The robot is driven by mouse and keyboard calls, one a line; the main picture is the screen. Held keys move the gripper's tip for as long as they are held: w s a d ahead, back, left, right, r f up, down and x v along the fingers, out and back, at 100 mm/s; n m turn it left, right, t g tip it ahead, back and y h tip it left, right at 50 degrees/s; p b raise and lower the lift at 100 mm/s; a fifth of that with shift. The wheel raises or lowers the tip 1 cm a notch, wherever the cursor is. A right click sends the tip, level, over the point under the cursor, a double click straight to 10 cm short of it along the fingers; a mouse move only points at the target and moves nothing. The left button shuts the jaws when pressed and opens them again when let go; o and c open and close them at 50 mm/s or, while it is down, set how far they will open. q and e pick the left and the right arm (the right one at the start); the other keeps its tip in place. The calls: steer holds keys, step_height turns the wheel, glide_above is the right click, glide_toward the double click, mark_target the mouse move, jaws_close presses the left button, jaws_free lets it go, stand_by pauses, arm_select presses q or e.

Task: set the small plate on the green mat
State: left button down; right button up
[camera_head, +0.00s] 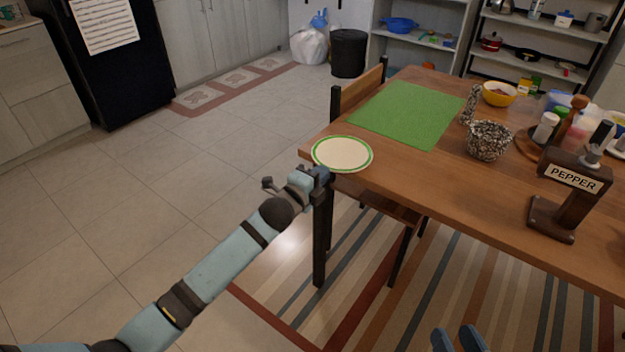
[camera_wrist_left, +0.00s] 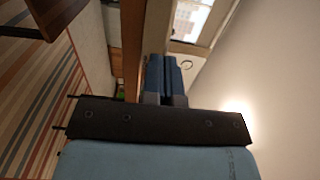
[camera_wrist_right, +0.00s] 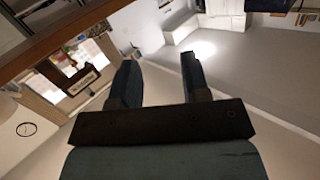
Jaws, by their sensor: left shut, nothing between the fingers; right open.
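The small plate (camera_head: 342,153), cream with a green rim, lies at the near left corner of the wooden table, its left side at the table edge. The green mat (camera_head: 408,115) lies flat and bare further back, apart from the plate. My left gripper (camera_head: 325,174) is at the table edge just below the plate in the head view; I cannot tell whether it touches it. In the left wrist view its fingers (camera_wrist_left: 165,76) are together with nothing between them. My right gripper (camera_head: 458,340) is low in front of the table; its fingers (camera_wrist_right: 160,80) are apart and empty.
A chair (camera_head: 357,90) stands at the table's left side. The wood between plate and mat is clear.

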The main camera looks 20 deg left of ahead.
mark_target(338, 157)
arm_select(q)
steer(key=x, duration=0.7)
steer(key=shift+w+d, duration=0.15)
steer(key=shift+w, duration=0.35)
arm_select(e)
steer(key=shift+d+f, duration=0.1)
steer(key=shift+f, duration=0.1)
